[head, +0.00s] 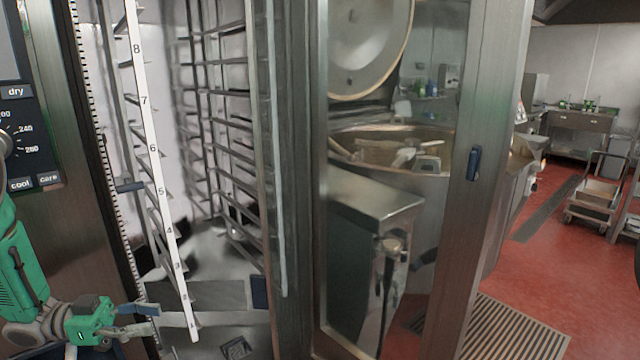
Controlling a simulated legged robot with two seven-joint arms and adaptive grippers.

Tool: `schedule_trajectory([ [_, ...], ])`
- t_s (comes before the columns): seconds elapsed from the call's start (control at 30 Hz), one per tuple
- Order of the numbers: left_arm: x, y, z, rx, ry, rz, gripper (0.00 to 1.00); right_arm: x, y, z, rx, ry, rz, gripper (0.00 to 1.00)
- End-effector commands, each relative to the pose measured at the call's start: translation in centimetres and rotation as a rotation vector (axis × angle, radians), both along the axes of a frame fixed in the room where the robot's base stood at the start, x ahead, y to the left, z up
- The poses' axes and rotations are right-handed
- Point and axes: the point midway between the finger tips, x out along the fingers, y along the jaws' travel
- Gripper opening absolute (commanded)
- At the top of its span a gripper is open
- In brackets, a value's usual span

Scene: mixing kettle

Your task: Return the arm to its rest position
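My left gripper (155,318) is at the bottom left, at the end of my green arm, in front of the lower opening of a tall steel oven (80,230). Its two fingers point right and stand apart with a gap between them. I see nothing held between them. The fingers overlap the lower part of the rack in the picture; I cannot tell whether they touch it. My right gripper is not in view.
The oven's glass door (490,130) stands open. A mixing kettle (450,185) with a raised lid (370,45) shows through it. A numbered rack (147,120) is inside the oven. A floor grate (510,330), a cart (592,190) and open red floor (545,265) are at right.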

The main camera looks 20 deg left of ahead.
Motion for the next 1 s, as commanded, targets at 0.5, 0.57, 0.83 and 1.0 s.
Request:
schedule_trajectory([
  [0.5,4.6,-11.1,-13.6,0.209,0.353,0.498,0.29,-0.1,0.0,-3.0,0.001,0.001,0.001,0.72],
  [0.57,3.1,-12.5,-16.8,0.278,0.463,0.576,0.29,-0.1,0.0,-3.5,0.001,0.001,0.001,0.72],
  [0.83,-11.8,-15.2,-27.3,0.668,0.995,0.817,0.29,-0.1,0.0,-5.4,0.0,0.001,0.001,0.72],
  [1.0,-19.6,-15.0,-28.6,0.844,1.195,0.881,0.29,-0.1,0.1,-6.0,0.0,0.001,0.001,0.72],
])
